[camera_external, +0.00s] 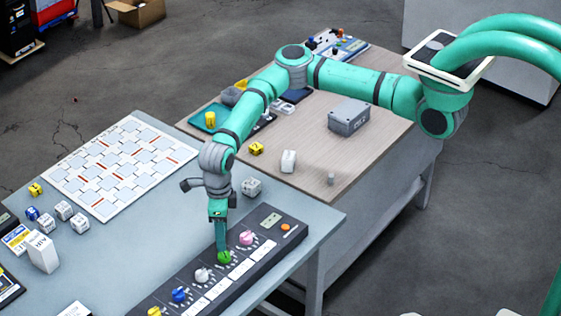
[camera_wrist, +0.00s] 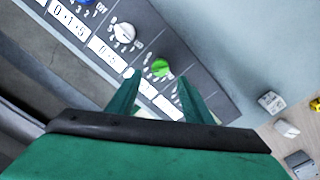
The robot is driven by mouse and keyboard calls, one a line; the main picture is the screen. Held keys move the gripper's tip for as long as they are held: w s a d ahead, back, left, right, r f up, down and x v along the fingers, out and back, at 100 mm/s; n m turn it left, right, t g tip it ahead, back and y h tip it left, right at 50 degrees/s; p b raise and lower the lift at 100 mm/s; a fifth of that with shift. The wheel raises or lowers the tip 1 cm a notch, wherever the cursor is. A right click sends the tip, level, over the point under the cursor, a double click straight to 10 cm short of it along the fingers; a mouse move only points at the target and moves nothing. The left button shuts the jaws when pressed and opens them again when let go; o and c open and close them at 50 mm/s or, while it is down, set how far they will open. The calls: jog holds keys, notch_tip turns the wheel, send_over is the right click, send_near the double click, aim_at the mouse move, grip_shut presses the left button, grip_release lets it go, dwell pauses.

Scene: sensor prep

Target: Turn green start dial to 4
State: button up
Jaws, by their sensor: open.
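The green start dial (camera_external: 224,257) is a round knob on a dark control panel (camera_external: 268,218). In the external view, my gripper (camera_external: 221,248) points down at the dial, with its tip right at or just above it. In the wrist view, the green dial (camera_wrist: 160,68) shows between the two green fingertips of my gripper (camera_wrist: 158,78), which stand apart on either side. I cannot tell whether the fingers touch it. White tick marks surround the dial, but its setting is too small to read.
A pink dial (camera_external: 246,238) and a white dial (camera_external: 202,275) flank the green one closely. A blue dial (camera_external: 179,294) and a yellow dial (camera_external: 154,312) follow along the panel. A grey block (camera_external: 251,187) stands behind the panel. A white grid board (camera_external: 120,165) lies farther back.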

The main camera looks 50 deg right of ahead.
jog(key=shift+r, duration=2.1)
